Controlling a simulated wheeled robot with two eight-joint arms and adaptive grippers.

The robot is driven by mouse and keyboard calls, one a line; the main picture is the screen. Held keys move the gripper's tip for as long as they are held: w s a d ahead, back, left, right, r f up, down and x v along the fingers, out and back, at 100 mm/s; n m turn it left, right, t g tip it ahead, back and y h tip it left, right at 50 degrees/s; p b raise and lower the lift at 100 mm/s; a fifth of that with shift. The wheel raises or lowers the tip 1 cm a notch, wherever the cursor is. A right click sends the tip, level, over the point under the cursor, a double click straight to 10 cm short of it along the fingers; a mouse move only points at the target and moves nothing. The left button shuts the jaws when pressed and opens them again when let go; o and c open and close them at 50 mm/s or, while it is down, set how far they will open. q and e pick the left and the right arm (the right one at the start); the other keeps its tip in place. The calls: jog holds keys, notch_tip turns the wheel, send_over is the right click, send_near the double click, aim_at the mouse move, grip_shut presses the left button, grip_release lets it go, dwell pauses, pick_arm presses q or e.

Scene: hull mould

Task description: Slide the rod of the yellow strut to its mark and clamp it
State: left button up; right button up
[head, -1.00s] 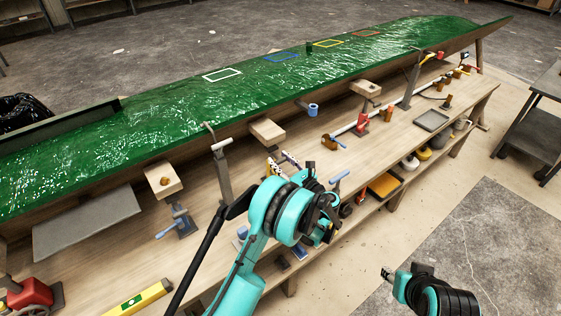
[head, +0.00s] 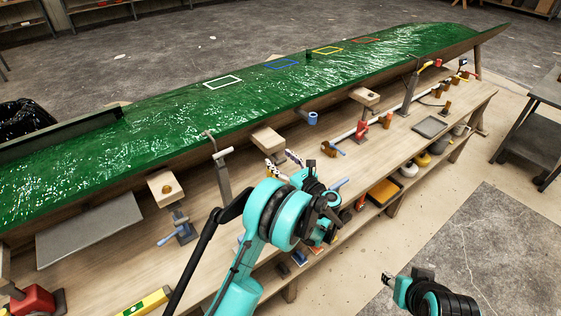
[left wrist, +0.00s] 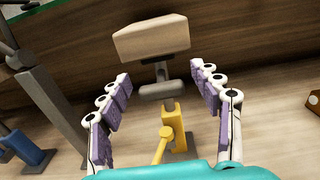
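The yellow strut (left wrist: 172,130) stands upright on the bench in the left wrist view, with a yellow lever (left wrist: 161,145) at its front. The mark on the rod cannot be made out. In the head view the pad (head: 268,138) shows at the hull's edge; my arm hides the strut's body. My left gripper (head: 284,164) is open, its fingers (left wrist: 165,88) apart on either side of the handle, touching nothing visible. My right gripper (head: 387,279) is far off over the floor, its fingers unclear.
The green hull mould (head: 200,110) overhangs the bench (head: 105,275). A grey post (left wrist: 52,85) and blue strut (left wrist: 30,148) stand left of the yellow strut. A red strut (head: 361,131) and white pipe (head: 345,134) are to its right. A spirit level (head: 145,303) lies in front.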

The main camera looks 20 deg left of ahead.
pick_arm(q)
jog(key=v, duration=1.2)
dwell(0.3)
